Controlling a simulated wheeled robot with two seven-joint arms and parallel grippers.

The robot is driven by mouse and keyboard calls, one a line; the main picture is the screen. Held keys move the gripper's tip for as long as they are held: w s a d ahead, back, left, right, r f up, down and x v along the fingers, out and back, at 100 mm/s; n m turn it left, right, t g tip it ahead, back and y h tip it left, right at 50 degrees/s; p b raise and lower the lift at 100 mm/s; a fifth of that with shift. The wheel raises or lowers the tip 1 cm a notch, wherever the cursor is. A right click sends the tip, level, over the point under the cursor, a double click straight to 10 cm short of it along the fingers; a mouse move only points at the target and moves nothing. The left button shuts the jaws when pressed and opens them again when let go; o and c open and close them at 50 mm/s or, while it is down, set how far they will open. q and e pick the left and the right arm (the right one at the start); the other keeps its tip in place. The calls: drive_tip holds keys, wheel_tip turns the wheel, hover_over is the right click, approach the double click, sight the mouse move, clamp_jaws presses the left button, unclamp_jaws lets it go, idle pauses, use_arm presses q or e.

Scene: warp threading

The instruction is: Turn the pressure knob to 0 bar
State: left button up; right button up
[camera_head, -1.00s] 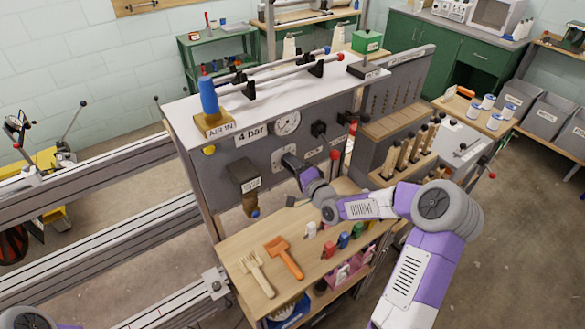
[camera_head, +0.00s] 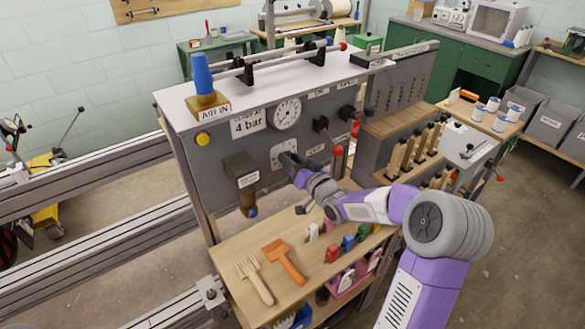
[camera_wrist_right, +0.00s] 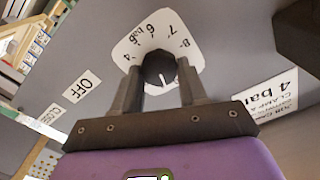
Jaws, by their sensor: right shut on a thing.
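The pressure knob (camera_wrist_right: 159,69) is dark and round, with a white pointer line. It sits on a white scale plate (camera_wrist_right: 135,51) with numbers and "bar" printed on it. The plate also shows on the grey panel in the head view (camera_head: 278,153), below the round gauge (camera_head: 287,113). My right gripper (camera_wrist_right: 160,88) is shut on the knob, one finger on each side. In the head view my right gripper (camera_head: 288,161) reaches the panel and covers the knob. The gauge needle is too small to read. My left gripper is not in view.
Black valve handles (camera_head: 321,124) and a red-ball lever (camera_head: 338,150) are to the right. A dark filter unit (camera_head: 241,171) hangs to the left.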

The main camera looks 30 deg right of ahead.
drive_tip(key=shift+n+b, duration=1.15)
drive_tip(key=shift+n, duration=0.35)
drive_tip(key=o, duration=1.1)
drive_tip(key=shift+c, duration=0.2)
drive_tip(key=s+p, duration=0.1)
drive_tip(key=s, duration=0.6)
drive_tip(key=shift+s+d, duration=0.3)
